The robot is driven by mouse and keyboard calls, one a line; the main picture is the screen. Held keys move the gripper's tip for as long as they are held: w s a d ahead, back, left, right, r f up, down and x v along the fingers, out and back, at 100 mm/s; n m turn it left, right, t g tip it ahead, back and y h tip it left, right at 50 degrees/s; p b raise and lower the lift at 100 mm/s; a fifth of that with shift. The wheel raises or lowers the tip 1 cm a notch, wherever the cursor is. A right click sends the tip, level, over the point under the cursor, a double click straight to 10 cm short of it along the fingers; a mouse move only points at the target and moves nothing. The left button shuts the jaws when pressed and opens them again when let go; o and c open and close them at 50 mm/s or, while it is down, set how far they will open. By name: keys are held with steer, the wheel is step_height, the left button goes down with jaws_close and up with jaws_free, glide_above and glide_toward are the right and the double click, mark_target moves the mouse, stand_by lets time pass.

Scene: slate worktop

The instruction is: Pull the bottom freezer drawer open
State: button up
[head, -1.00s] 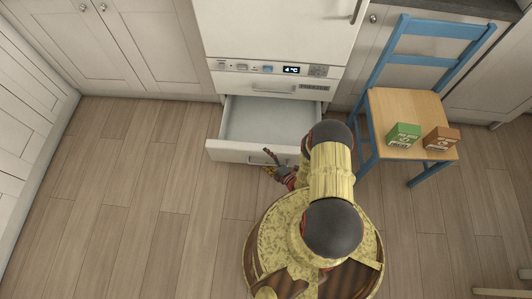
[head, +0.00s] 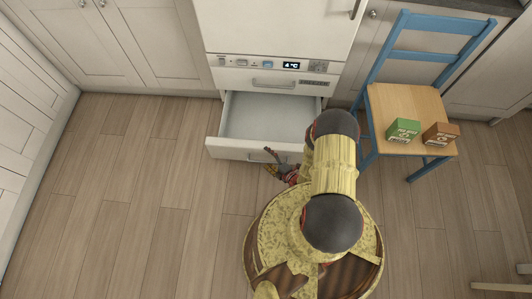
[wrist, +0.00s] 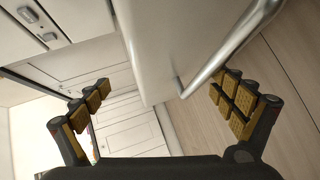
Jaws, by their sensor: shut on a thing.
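The bottom freezer drawer (head: 222,149) stands pulled well out from the white fridge-freezer, and its pale inside is empty. Its handle (head: 262,156) is a metal bar on the drawer front. My gripper (head: 277,169) is at the right part of this handle, partly hidden by my arm. The fingers look well apart there, and the contact itself is hard to see.
Another drawer with its own handle (head: 274,84) is closed above, under the control panel (head: 268,64). A blue chair (head: 402,100) stands at the right with a green box (head: 403,130) and a brown box (head: 440,134) on its seat. The wooden floor at left is clear.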

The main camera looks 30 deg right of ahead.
steer(key=shift+s+d+r, duration=0.55)
steer(key=shift+d+r, duration=0.25)
steer(key=shift+d, duration=0.05)
steer(key=shift+c, duration=0.5)
steer(key=shift+s+r, duration=0.1)
steer(key=shift+s, duration=0.2)
steer(key=c, duration=0.3)
steer(key=shift+s, duration=0.4)
steer(key=c, duration=0.8)
steer(key=shift+s+p, duration=0.35)
steer(key=shift+s, duration=2.15)
